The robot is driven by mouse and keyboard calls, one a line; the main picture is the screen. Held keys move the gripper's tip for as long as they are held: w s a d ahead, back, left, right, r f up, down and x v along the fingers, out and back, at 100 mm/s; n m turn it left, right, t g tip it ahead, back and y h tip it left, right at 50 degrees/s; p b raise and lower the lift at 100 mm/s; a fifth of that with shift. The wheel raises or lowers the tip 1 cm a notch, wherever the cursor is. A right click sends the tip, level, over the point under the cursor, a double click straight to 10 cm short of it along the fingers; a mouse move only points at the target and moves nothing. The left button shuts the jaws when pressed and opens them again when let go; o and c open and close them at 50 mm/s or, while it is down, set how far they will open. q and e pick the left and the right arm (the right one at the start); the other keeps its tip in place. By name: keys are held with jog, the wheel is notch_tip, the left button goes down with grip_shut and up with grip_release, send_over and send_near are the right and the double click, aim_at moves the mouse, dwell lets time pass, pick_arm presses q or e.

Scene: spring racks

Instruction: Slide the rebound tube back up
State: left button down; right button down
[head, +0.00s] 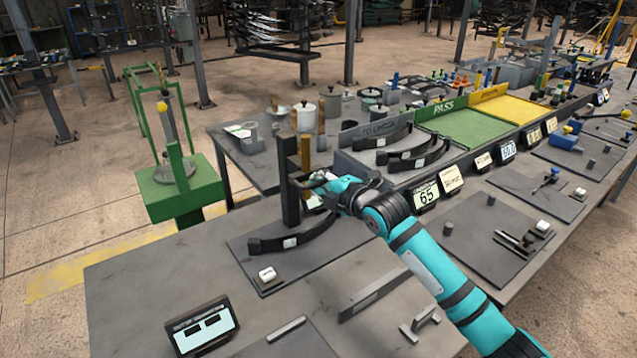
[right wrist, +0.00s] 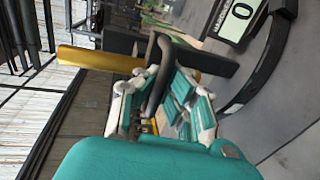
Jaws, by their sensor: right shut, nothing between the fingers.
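The rebound tube appears to be the orange-brown tube (head: 306,150) on the dark upright stand (head: 290,185) at the near rack. In the right wrist view a yellow-orange tube (right wrist: 95,60) lies across the picture beside dark stand parts. My right gripper (head: 322,181) is shut and empty, close beside the stand just below the visible tube. In the right wrist view its fingers (right wrist: 165,95) overlap a dark curved part, and I cannot tell whether they touch it. A curved black leaf spring (head: 295,240) lies at the stand's foot. My left gripper is out of view.
A small display (right wrist: 238,20) reading 0 stands by the stand. A tilted screen (head: 202,326) and a white button block (head: 267,275) are at the front left. Springs (head: 415,157), a green PASS tray (head: 470,132) and pots (head: 333,100) stand behind.

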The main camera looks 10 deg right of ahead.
jog(key=shift+r, duration=0.4)
jog(key=c, duration=1.4)
grip_release()
jog(key=shift+s+d+f, duration=0.1)
jog(key=shift+f, duration=0.05)
jog(key=v, duration=1.2)
jog(key=shift+f, duration=0.1)
